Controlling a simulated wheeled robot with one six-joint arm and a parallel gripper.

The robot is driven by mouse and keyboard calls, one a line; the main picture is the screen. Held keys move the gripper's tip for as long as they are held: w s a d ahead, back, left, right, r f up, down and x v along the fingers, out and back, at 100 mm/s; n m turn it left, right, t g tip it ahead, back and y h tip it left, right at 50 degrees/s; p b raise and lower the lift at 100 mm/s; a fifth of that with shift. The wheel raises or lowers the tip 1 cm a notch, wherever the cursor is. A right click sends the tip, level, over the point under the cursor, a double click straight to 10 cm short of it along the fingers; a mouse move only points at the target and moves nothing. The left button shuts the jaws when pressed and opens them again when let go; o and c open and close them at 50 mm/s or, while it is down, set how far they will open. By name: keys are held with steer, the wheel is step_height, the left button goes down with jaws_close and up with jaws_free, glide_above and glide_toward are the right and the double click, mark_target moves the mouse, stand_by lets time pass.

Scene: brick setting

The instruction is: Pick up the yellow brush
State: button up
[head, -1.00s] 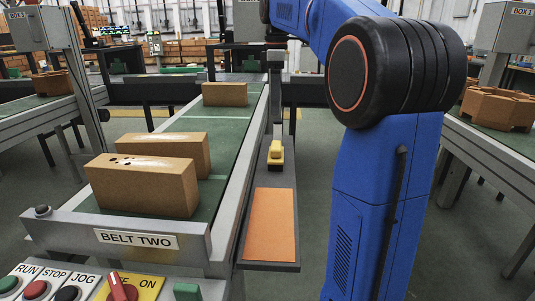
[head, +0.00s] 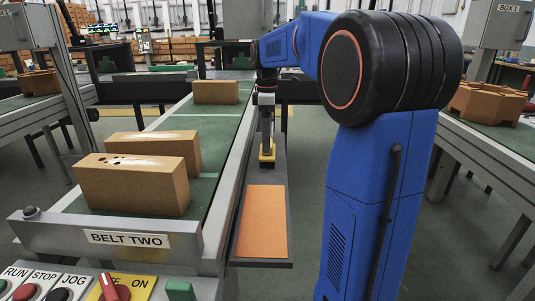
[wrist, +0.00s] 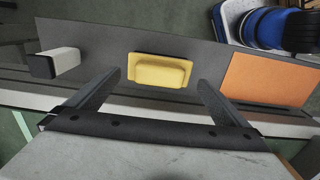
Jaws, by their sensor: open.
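The yellow brush (head: 262,163) lies on a narrow grey shelf along the right side of the belt. In the head view it is partly covered by my gripper (head: 267,146), which hangs down over it. In the wrist view the brush (wrist: 160,72) shows whole, a yellow block with rounded edges on a dark base. My gripper (wrist: 158,80) is open there, one finger to the left of the brush and one to the right. The fingers appear apart from the brush, with nothing held. The exact height above it is unclear.
An orange mat (head: 264,221) lies on the near part of the shelf. A white block with a dark end (wrist: 58,63) is left of the brush in the wrist view. A control panel (head: 70,288) is at the front.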

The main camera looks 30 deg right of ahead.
steer(key=shift+d+f, duration=0.1)
steer(key=shift+f, duration=1.85)
steer(key=shift+c, duration=0.3)
steer(key=c, duration=0.8)
steer(key=shift+r, duration=0.15)
step_height(320, 180, up, 10)
steer(key=shift+f, duration=0.1)
